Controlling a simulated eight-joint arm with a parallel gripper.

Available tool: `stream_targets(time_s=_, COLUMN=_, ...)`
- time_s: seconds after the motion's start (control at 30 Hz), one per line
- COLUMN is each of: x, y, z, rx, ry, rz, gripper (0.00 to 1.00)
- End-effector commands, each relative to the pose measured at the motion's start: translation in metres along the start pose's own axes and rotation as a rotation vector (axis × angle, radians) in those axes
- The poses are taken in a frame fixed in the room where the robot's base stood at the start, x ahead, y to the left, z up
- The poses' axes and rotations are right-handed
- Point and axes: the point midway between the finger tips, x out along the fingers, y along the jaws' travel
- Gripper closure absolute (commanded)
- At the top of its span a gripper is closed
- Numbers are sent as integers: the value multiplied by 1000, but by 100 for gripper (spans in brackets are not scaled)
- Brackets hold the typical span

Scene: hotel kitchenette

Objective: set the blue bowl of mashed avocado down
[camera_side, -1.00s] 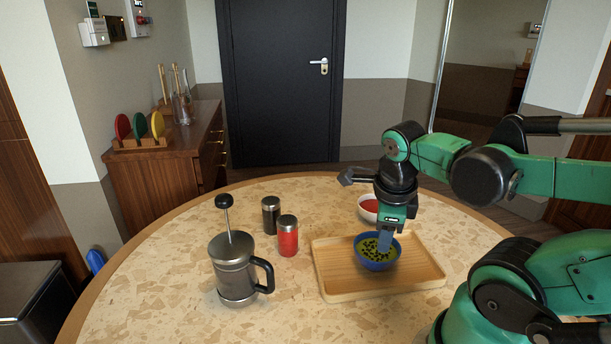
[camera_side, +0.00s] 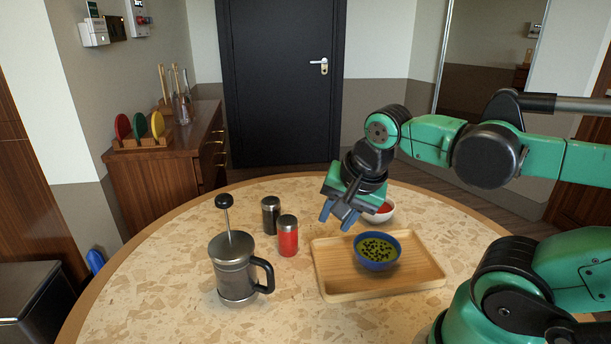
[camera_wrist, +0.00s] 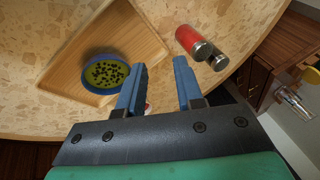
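The blue bowl of mashed avocado (camera_side: 377,263) sits upright on the wooden tray (camera_side: 332,281), with green mash and dark bits inside. In the wrist view the bowl (camera_wrist: 85,83) is left of my fingers, on the tray (camera_wrist: 148,42). My gripper (camera_side: 339,217) is above the table near the tray's back left edge, apart from the bowl. Its two blue fingers are spread with nothing between them, as the wrist view also shows (camera_wrist: 158,85).
A red shaker (camera_side: 288,238), a dark shaker (camera_side: 270,216) and a French press (camera_side: 234,272) stand to the left.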

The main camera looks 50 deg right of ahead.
Motion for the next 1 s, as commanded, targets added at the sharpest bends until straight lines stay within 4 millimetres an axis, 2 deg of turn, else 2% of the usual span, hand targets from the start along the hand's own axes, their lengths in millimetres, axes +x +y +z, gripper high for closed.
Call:
stream_targets(time_s=0.03, x=3, y=-8, z=5, rx=-189, ry=1, rz=-42, gripper=69)
stream_targets(time_s=0.1, x=7, y=-19, z=10, rx=-450, ry=14, rz=-98, gripper=69)
stream_targets(time_s=0.2, x=10, y=-31, z=17, rx=-764, ry=49, rz=-162, gripper=69)
stream_targets(time_s=0.3, x=12, y=-39, z=23, rx=-984, ry=84, rz=-204, gripper=69)
stream_targets(time_s=0.4, x=12, y=-43, z=26, rx=-1110, ry=110, rz=-225, gripper=69)
stream_targets(time_s=0.53, x=13, y=-45, z=27, rx=-1164, ry=121, rz=-233, gripper=69)
stream_targets(time_s=1.0, x=13, y=-44, z=26, rx=-1161, ry=120, rz=-231, gripper=69)
